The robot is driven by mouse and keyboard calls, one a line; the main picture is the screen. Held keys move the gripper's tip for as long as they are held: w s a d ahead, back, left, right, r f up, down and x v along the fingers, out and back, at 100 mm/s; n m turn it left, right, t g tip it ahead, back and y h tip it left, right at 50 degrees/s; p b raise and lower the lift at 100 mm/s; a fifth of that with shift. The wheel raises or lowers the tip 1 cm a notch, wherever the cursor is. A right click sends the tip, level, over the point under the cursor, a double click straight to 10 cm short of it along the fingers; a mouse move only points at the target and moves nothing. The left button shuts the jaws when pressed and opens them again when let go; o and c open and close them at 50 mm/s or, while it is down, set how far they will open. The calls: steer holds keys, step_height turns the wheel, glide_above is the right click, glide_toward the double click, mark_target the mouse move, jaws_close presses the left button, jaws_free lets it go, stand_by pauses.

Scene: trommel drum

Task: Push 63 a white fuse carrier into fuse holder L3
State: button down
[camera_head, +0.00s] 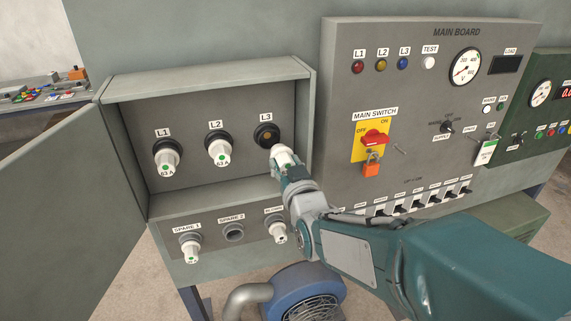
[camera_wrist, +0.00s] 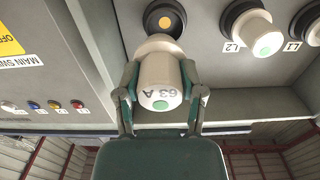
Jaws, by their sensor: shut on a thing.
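A white fuse carrier (camera_wrist: 158,75) marked 63 A, with a green dot on its end, is between the two fingers of my gripper (camera_wrist: 161,92). My gripper is shut on it. Fuse holder L3 (camera_head: 266,135) is a black ring with an orange centre, empty, in the open grey box. In the head view the held carrier (camera_head: 282,155) is just below and right of the holder, outside its opening. In the wrist view holder L3 (camera_wrist: 165,18) shows just beyond the carrier's inner end. I cannot tell the exact gap.
White carriers sit in holders L1 (camera_head: 167,157) and L2 (camera_head: 218,149). Below, SPARE 1 (camera_head: 190,247) and the rightmost lower holder (camera_head: 277,230) hold carriers; SPARE 2 (camera_head: 234,233) is empty. The box's right wall (camera_head: 305,120) is close to my gripper. The door (camera_head: 60,210) stands open left.

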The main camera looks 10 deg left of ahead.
mark_target(275, 157)
steer(key=w+a, duration=0.2)
steer(key=a, duration=0.1)
steer(key=shift+w+f, duration=0.2)
steer(key=shift+w+a+r, duration=0.1)
steer(key=shift+w+a, duration=0.05)
steer(key=shift+w, duration=0.45)
steer(key=shift+w+a, duration=0.15)
steer(key=shift+w, duration=0.4)
steer(key=shift+a, duration=0.25)
steer(key=shift+d, duration=0.2)
steer(key=shift+a+y, duration=0.15)
steer(key=shift+y, duration=0.15)
steer(key=shift+r, duration=0.1)
steer(key=shift+w, duration=0.35)
stand_by(0.6)
